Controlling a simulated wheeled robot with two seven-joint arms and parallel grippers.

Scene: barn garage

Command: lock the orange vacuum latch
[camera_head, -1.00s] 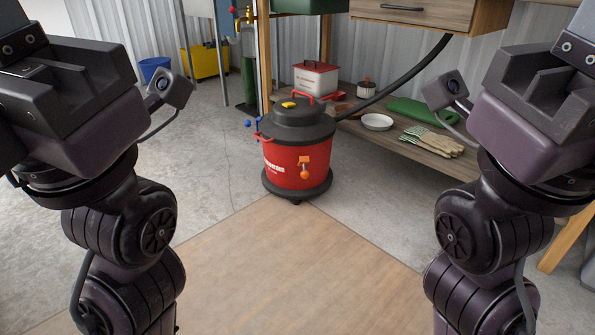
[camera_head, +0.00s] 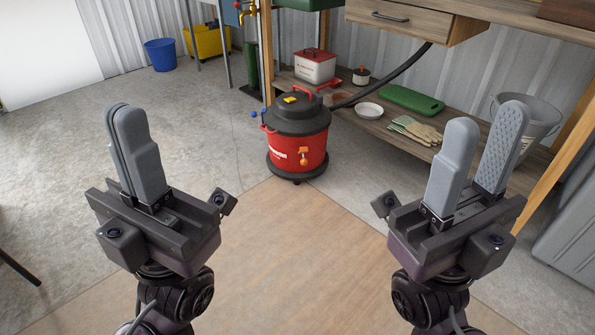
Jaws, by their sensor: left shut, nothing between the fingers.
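A red vacuum (camera_head: 297,153) with a black lid stands on the floor ahead, beyond the wooden sheet.
A black hose (camera_head: 392,79) rises from the vacuum to the workbench (camera_head: 466,34). The low shelf holds a white bowl (camera_head: 368,110), gloves (camera_head: 416,130), a green board (camera_head: 412,99) and a metal bucket (camera_head: 535,124). A wooden sheet (camera_head: 290,250) covers the clear floor between my arms.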

